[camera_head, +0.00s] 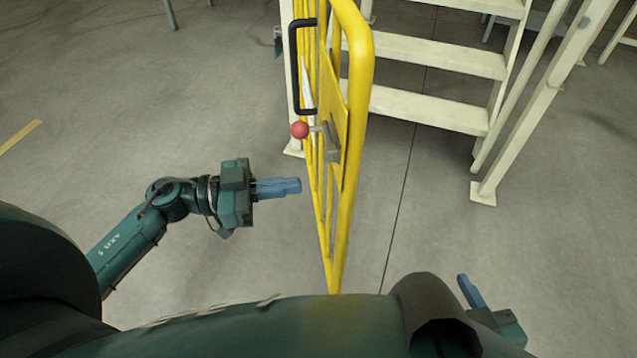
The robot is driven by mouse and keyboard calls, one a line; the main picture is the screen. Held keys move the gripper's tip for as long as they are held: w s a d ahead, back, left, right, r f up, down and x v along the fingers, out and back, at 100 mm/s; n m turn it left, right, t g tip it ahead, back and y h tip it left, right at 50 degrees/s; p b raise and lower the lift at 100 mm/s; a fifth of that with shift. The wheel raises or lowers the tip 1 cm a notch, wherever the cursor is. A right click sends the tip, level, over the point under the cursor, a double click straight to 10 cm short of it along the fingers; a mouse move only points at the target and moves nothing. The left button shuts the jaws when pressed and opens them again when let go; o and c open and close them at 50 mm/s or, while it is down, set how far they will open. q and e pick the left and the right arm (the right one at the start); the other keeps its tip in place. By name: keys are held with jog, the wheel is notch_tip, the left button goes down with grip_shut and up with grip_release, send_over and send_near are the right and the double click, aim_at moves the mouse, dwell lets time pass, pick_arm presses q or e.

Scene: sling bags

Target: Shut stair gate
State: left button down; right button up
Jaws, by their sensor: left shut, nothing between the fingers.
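The yellow stair gate (357,120) stands swung out from the stairs, seen nearly edge-on, reaching toward me in the middle of the head view. It has a black pull handle (293,65) on its left face and a red ball knob (299,129) on a latch just below. My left gripper (298,185) is shut and empty, its blue fingers pointing right at the gate's left face, below the red knob. I cannot tell whether the tips touch the bars. My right gripper (468,290) is low at the right, right of the gate. Only one finger shows clearly; its opening is hidden.
Cream stairs (430,52) rise behind the gate to the right, with a cream post (530,110) standing on a foot plate. The concrete floor is clear left of the gate and between the gate and that post. A yellow floor stripe (20,136) lies far left.

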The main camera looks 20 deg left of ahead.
pick_arm(q)
jog(key=x, duration=0.5)
jog(key=shift+w+d+b, duration=0.2)
jog(key=shift+d+b, duration=0.15)
